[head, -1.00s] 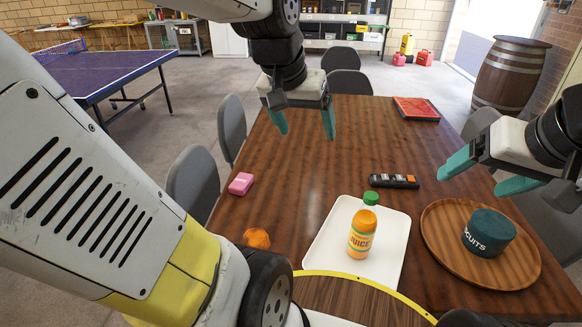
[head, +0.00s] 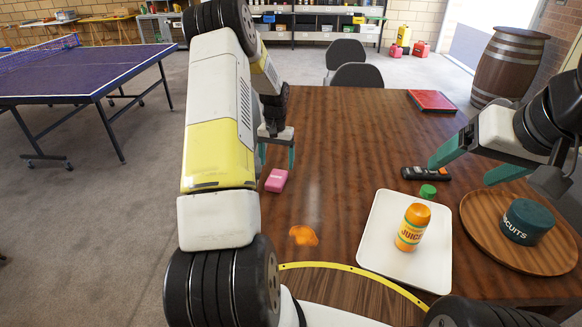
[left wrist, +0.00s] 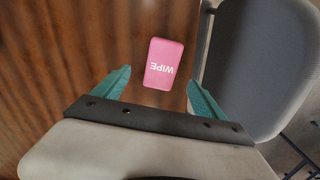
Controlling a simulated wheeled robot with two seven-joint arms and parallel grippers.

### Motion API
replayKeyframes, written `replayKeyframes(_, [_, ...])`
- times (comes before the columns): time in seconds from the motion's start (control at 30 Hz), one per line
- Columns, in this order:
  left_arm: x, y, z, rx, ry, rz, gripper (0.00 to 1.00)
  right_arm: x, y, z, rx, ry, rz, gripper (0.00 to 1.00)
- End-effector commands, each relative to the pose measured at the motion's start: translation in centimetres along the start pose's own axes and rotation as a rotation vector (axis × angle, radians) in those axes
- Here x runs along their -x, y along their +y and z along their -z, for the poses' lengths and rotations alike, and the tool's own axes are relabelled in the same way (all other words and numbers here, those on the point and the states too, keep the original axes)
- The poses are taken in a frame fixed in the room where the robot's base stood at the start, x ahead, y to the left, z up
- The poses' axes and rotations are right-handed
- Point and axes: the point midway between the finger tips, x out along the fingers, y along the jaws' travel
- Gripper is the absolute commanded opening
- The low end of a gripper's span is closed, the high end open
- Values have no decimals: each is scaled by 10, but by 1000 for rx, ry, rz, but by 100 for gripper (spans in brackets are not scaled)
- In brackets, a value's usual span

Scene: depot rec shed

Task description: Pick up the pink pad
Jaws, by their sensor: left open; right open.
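The pink pad (head: 276,180) lies flat on the brown wooden table (head: 335,135), close to its left edge. In the left wrist view the pad (left wrist: 163,63) shows white lettering "WIPE" and lies ahead of the two teal fingertips, between their lines and clear of both. My left gripper (head: 277,157) is open and empty, pointing down above the pad in the head view. It also shows in the left wrist view (left wrist: 159,86). My right gripper (head: 476,162) is open and empty over the right side of the table.
A white tray (head: 375,238) holds an orange juice bottle (head: 411,228). A round wooden tray (head: 475,227) holds a teal biscuit tin (head: 527,221). An orange lump (head: 303,235), a black remote (head: 426,173) and a red box (head: 432,101) lie on the table. A grey chair (left wrist: 262,65) stands beside it.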

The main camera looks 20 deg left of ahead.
Motion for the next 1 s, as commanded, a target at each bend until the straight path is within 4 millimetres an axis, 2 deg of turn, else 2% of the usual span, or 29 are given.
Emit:
replayKeyframes(0.2, [-26, -1, 0, 0, -5, -1, 82, 0, 0, 0, 0, 0, 0, 80])
replayKeyframes(0.37, [-38, -2, -1, 0, -5, -1, 82, 0, 0, 0, 0, 0, 0, 80])
replayKeyframes(0.6, [-74, -4, -2, 0, -5, -2, 82, 0, 0, 0, 0, 0, 0, 80])
replayKeyframes(0.87, [-79, -5, -2, 0, -3, 0, 82, 0, 0, 0, 0, 0, 0, 80])
replayKeyframes(1.0, [-79, -5, -2, 0, -3, 0, 58, 0, 0, 0, 0, 0, 0, 80])
